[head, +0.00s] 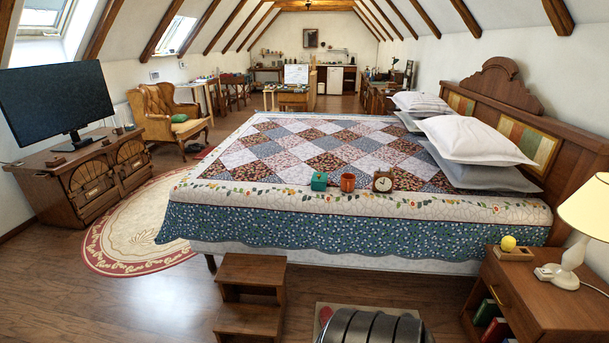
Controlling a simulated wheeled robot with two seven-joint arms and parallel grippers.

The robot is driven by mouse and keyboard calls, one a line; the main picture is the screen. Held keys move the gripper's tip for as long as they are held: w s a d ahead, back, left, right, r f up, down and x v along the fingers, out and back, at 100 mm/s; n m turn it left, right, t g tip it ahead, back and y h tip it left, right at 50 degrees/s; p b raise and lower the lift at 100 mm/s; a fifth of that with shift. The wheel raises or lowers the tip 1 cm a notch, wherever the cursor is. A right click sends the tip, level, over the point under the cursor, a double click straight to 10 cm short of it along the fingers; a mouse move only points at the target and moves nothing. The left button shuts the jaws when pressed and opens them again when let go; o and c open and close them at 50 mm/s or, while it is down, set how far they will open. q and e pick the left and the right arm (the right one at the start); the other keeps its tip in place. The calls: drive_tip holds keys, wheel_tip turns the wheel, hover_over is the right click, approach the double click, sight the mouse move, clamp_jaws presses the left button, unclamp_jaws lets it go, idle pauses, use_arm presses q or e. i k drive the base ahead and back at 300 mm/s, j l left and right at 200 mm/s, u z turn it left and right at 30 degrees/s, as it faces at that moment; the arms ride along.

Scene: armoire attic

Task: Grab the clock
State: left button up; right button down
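A small alarm clock (382,181) with a pale round face and a dark body stands on the quilt of the bed (330,225), near the side edge facing me. An orange-brown mug (348,182) stands just left of it, apart from it. A teal box (319,181) stands further left in the same row. Neither of my grippers shows in the head view.
Wooden steps (250,298) stand on the floor in front of the bed. A nightstand (545,292) with a lamp (585,215) and a yellow ball (508,243) is at the right. Pillows (475,140) lie by the headboard. Open floor lies front left.

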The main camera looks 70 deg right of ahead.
sight(383, 181)
drive_tip(key=z, duration=2.75)
